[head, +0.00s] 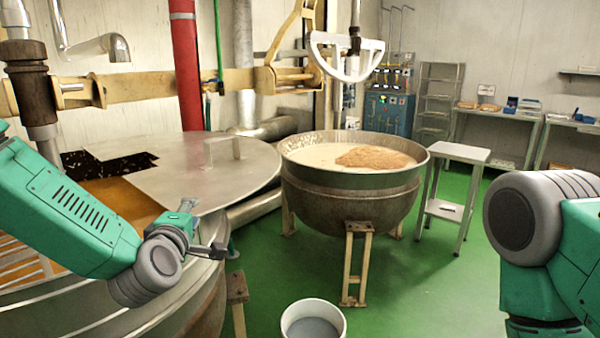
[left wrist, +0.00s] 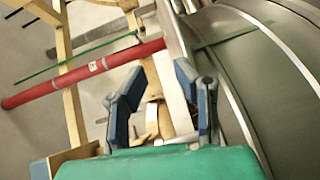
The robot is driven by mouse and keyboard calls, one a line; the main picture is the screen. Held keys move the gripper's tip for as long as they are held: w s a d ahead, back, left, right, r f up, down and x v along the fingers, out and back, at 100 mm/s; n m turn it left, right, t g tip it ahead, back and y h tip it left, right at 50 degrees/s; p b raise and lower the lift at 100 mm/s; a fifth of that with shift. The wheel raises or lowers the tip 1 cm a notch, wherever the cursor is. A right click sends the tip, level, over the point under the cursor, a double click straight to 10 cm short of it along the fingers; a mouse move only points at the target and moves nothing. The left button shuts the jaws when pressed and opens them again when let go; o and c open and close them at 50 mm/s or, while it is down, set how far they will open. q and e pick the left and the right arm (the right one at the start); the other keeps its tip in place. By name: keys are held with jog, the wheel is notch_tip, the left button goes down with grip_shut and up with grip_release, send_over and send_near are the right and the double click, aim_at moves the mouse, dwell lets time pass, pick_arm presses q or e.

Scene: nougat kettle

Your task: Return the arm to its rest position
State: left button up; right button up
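My left arm comes in from the left in the head view, in front of the left kettle (head: 205,170). Its gripper (head: 208,232) is beside the kettle's near right rim. In the left wrist view the two blue-grey fingers of this gripper (left wrist: 158,88) stand apart with nothing held between them. The kettle's curved metal side (left wrist: 265,80) shows to the right of the fingers. Of my right arm only an elbow part shows at the right edge of the head view; its gripper is out of view.
A second kettle (head: 350,200) with a pale mass and a brown heap stands mid-room. A white bucket (head: 313,305) is on the floor. A small steel table (head: 458,154) stands right of the kettle. A red pipe (head: 186,70) rises behind. Green floor is clear at centre right.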

pick_arm(q)
jog(key=s+f+m+g+h, duration=0.1)
jog(key=s+f+m+g, duration=0.2)
jog(key=s+f, duration=0.45)
jog(key=s+f+m+g+b, duration=0.1)
jog(key=s+f+m+g, duration=0.25)
jog(key=f, duration=0.75)
jog(key=s+f+m+g+h, duration=0.15)
jog(key=s+f+m, duration=0.25)
jog(key=s+f, duration=0.4)
jog(key=s+a+f+m+g, duration=0.2)
jog(key=s+f, duration=0.2)
jog(key=s, duration=0.4)
jog(key=s+a+f+m+g+y+b, duration=0.1)
jog(key=s+a+f+m+g, duration=0.1)
jog(key=s, duration=0.6)
jog(key=s+a+f+m+g+y, duration=0.1)
jog(key=s+a+f+m+g, duration=0.1)
jog(key=s, duration=0.5)
notch_tip(320, 180, down, 4)
jog(key=shift+s+r+m+g, duration=0.15)
jog(key=shift+s+m+g, duration=0.4)
jog(key=shift+g, duration=0.65)
jog(key=shift+w, duration=0.3)
